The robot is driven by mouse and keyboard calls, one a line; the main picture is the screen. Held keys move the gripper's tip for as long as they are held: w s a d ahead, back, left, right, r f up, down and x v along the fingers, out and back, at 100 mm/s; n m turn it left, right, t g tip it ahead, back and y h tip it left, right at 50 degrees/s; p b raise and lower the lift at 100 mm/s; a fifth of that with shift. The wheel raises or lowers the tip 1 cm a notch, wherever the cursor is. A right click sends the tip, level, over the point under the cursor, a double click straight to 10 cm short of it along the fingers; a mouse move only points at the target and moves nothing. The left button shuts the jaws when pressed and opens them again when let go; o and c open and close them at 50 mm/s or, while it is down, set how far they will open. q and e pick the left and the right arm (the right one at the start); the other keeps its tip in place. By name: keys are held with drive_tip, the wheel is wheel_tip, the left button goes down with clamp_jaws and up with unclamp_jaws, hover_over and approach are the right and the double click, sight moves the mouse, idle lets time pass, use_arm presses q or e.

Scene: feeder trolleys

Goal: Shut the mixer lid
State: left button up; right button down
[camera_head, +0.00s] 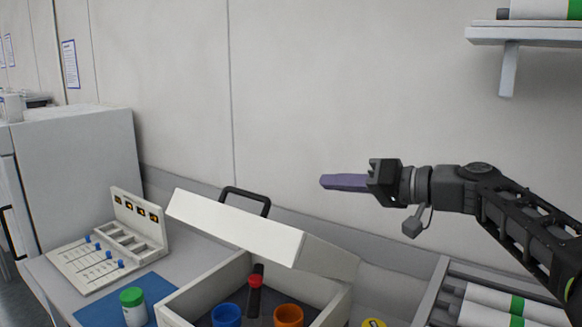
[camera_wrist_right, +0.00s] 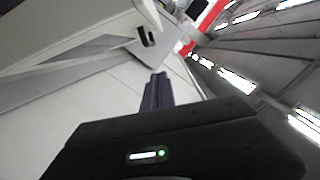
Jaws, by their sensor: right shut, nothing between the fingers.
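The mixer lid (camera_head: 240,228) is a white slab, tilted and partly raised over the white mixer box (camera_head: 188,296). A black handle (camera_head: 246,197) stands at the lid's back edge. Inside the open box I see a blue cup (camera_head: 226,315), an orange cup (camera_head: 289,315) and a red-topped dark piece (camera_head: 255,290). My right gripper (camera_head: 328,182) is shut and empty, in the air above and to the right of the lid, apart from it. In the right wrist view its purple fingers (camera_wrist_right: 156,92) are together. My left gripper is not in view.
A green-capped jar (camera_head: 133,306) stands on a blue mat (camera_head: 98,312) left of the box. A white sorting rack (camera_head: 108,246) lies behind it. A wall shelf (camera_head: 540,35) is at upper right. White tubes (camera_head: 490,300) lie in a rack at lower right.

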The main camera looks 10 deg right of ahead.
use_arm(q)
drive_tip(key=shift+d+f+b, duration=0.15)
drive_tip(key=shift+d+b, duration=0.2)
drive_tip(key=shift+b, duration=0.15)
use_arm(e)
drive_tip(key=shift+s+a+f+n+g+y, duration=0.3)
drive_tip(key=shift+s+a+f+n+g, duration=0.15)
drive_tip(key=shift+s+f+n+g, duration=0.35)
drive_tip(key=shift+w+r, duration=0.1)
drive_tip(key=shift+r, duration=0.05)
drive_tip(key=p, duration=0.3)
hover_over(272, 230)
drive_tip(key=w+d, duration=0.3)
drive_tip(key=d, duration=0.1)
drive_tip(key=shift+w+a+f, duration=0.1)
drive_tip(key=shift+a+f, duration=0.15)
drive_tip(key=shift+f, duration=0.5)
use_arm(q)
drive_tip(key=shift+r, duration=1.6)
use_arm(e)
drive_tip(key=shift+s+a+f, duration=0.25)
drive_tip(key=shift+a+f, duration=0.05)
drive_tip(key=shift+f, duration=0.3)
drive_tip(key=shift+s+a+f, duration=0.2)
drive_tip(key=shift+a+f, duration=0.15)
drive_tip(key=shift+f, duration=0.25)
drive_tip(key=shift+s+a+f, duration=0.25)
drive_tip(key=shift+a+f, duration=0.05)
drive_tip(key=shift+f, duration=0.3)
